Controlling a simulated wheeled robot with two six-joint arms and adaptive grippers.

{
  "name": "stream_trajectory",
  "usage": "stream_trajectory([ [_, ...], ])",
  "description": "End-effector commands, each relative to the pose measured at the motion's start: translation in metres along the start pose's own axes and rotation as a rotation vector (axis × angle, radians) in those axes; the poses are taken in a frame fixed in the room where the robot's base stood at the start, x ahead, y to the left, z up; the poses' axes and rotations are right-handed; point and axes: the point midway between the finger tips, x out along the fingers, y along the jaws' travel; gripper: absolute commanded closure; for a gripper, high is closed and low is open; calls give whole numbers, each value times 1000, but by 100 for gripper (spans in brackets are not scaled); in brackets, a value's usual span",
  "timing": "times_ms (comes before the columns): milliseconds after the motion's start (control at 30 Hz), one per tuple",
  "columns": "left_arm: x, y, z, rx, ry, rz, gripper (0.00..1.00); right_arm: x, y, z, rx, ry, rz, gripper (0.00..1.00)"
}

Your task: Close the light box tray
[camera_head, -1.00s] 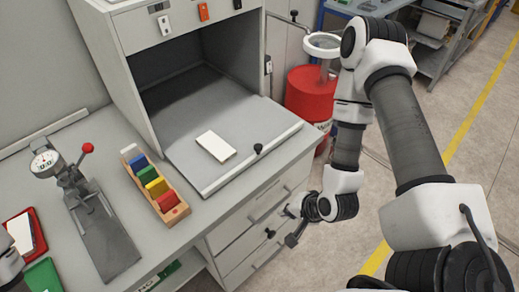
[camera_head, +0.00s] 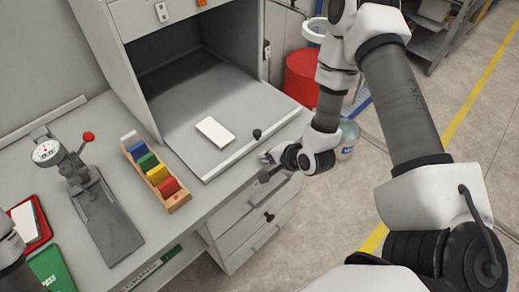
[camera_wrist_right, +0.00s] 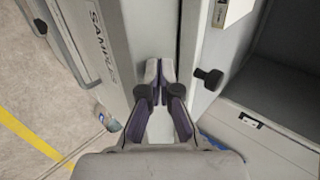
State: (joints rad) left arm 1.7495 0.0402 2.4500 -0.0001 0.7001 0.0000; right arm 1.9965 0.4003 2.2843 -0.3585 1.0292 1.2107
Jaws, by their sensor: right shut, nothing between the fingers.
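The light box tray (camera_head: 185,125) is a grey panel extending out of the open box, with a pale front rim and a black knob (camera_head: 257,134). A white card (camera_head: 215,131) lies flat on it. My right gripper (camera_head: 266,166) is shut and empty, just in front of the tray's rim and below the knob. In the right wrist view the shut fingertips (camera_wrist_right: 157,84) are beside a black knob (camera_wrist_right: 208,78), apart from it. My left gripper is not in view; only a bit of my left arm shows at the left edge.
A wooden rack of coloured blocks (camera_head: 155,172) and a dial gauge stand (camera_head: 95,195) are on the bench left of the tray. Drawers (camera_head: 250,215) are below. A red drum (camera_head: 301,78) stands behind my right arm. Open floor lies to the right.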

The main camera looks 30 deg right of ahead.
Motion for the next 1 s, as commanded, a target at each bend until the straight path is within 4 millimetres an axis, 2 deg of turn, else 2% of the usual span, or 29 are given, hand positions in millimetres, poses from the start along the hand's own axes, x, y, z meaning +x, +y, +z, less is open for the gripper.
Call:
stream_trajectory([
  [33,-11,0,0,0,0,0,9,2,-13,0,-7,1,-5,100],
  [167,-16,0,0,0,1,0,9,15,-23,0,-4,0,-4,100],
  [600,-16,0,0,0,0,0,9,22,-25,0,-1,1,-4,100],
  [833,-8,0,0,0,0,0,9,32,-32,0,-3,1,-6,100],
  [1000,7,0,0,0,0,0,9,53,-49,0,-5,2,-9,100],
])
